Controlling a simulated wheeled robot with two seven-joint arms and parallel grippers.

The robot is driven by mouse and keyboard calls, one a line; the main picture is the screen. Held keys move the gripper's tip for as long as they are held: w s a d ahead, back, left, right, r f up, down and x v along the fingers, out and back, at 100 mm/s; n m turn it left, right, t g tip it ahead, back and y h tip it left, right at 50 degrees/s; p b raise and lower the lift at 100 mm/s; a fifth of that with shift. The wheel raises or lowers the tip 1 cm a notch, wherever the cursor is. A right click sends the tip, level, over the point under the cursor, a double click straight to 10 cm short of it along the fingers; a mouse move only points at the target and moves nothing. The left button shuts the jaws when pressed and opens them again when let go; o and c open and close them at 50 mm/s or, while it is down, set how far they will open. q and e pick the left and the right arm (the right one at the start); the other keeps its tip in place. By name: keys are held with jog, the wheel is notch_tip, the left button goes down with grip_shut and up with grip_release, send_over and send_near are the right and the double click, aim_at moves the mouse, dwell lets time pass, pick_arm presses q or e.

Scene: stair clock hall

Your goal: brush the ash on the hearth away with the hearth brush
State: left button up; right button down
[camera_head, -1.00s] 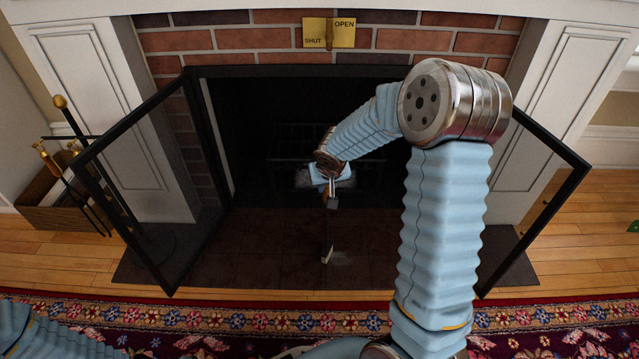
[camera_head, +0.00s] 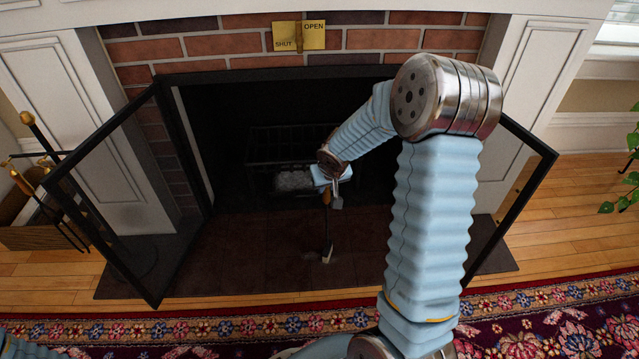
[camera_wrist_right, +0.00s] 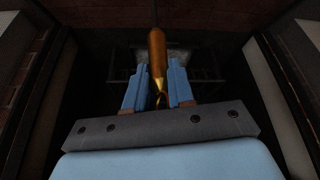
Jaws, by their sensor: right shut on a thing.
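The hearth brush has a wooden handle (camera_head: 326,198) and a dark lower part that ends in a pale tip (camera_head: 328,254) low over the dark hearth (camera_head: 250,262). I cannot tell whether the tip touches the hearth. My right gripper (camera_head: 330,186) is shut on the handle, with the brush hanging nearly upright. In the right wrist view the handle (camera_wrist_right: 157,48) stands between the two blue fingers. A faint grey patch of ash (camera_head: 309,257) lies on the hearth just left of the brush tip. My left gripper is out of view.
Open screen doors stand on the left (camera_head: 112,195) and right (camera_head: 512,195) of the hearth. A grate (camera_head: 285,145) sits in the dark firebox. A tool stand (camera_head: 45,165) and a wooden box (camera_head: 30,235) are at left. A patterned rug (camera_head: 230,326) lies in front.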

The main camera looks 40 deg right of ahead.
jog(key=s+d, duration=0.1)
jog(key=s+d+p, duration=0.1)
jog(key=d, duration=0.1)
jog(key=shift+s+d, duration=0.15)
jog(key=shift+d, duration=0.15)
dwell(0.3)
jog(key=shift+p, duration=0.35)
notch_tip(320, 180, up, 6)
jog(key=p, duration=0.4)
jog(key=shift+p, duration=0.3)
